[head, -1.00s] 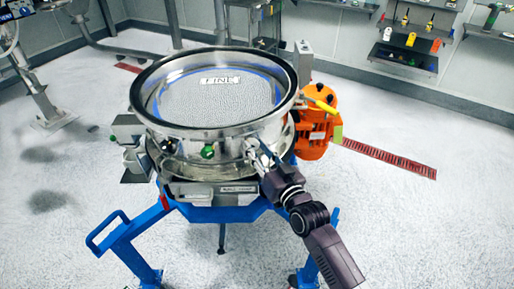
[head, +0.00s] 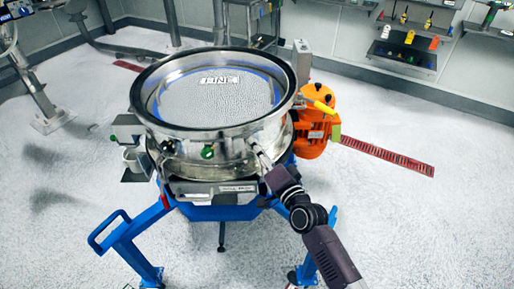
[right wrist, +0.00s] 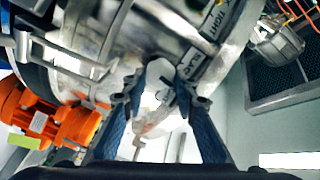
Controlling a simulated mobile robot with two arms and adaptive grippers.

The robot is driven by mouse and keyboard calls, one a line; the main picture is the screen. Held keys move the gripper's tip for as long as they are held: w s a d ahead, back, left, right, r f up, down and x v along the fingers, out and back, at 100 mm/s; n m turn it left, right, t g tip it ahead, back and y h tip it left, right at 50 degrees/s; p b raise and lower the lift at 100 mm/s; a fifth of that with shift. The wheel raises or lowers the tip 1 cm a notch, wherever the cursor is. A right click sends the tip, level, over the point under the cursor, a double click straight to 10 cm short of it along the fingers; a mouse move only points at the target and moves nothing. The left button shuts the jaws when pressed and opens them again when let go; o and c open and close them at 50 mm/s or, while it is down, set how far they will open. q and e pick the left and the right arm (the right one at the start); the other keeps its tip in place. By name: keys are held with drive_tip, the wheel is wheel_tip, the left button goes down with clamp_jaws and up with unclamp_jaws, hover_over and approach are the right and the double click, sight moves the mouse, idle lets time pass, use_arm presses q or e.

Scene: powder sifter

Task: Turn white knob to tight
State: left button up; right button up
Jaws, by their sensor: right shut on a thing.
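The steel powder sifter (head: 215,135) stands on a blue frame in the head view, with a round mesh marked FINE on top. My right gripper (head: 263,163) is at the front right of its steel side. In the right wrist view, my right gripper (right wrist: 160,88) is shut on the white knob (right wrist: 158,75), with one dark finger on each side of it. A dark label reading TIGHT (right wrist: 208,27) is above and right of the knob. My left gripper is not in view.
An orange motor (head: 312,125) is mounted close to the right of the sifter. A green knob (head: 208,152) is on the sifter's front. The blue frame (head: 125,235) has legs spread out below. Wall shelves (head: 405,55) are far back, and the light floor around is clear.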

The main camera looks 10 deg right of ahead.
drive_tip(key=shift+f+m, duration=0.15)
drive_tip(key=shift+m, duration=3.55)
drive_tip(key=o, duration=1.2)
drive_tip(key=shift+c, duration=0.2)
drive_tip(key=v, duration=1.2)
